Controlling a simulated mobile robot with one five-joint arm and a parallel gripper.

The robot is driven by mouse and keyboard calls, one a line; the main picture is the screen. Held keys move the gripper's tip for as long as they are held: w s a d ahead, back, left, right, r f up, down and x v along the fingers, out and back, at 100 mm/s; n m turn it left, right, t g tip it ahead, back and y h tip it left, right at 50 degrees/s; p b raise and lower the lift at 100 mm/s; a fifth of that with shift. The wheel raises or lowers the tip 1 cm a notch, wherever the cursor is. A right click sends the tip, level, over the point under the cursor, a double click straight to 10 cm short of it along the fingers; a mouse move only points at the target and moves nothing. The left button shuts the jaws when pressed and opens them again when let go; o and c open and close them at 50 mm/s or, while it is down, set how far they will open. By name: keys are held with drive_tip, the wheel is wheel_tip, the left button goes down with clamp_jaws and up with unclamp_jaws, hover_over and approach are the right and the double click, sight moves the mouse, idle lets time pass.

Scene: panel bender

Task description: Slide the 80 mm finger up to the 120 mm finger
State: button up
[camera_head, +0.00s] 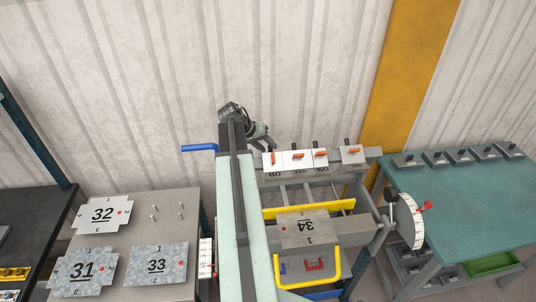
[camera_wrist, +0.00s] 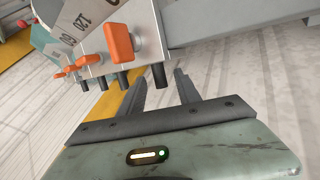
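The 80 mm finger (camera_head: 278,164) is a pale plate with an orange handle at the left end of the bender's beam. The 120 mm finger (camera_head: 292,161) stands just right of it, with a narrow gap apparent. My gripper (camera_wrist: 160,85) is open. The near peg's tip appears between its fingertips; I cannot tell whether they touch. In the head view my gripper (camera_head: 268,144) is at the 80 mm finger, its tips unclear.
The 60 finger (camera_head: 319,163) adjoins the 120; another finger (camera_head: 352,158) stands apart to the right. Sheet 34 (camera_head: 305,229) lies below the beam near a yellow bar (camera_head: 325,208). A dial (camera_head: 408,222) and teal table (camera_head: 470,190) are at right. A plate table (camera_head: 180,210) is at left.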

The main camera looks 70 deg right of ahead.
drive_tip(key=shift+x, duration=0.8)
drive_tip(key=shift+r, duration=0.1)
clamp_jaws()
drive_tip(key=shift+w+a, duration=0.1)
drive_tip(key=shift+w, duration=0.05)
idle(0.5)
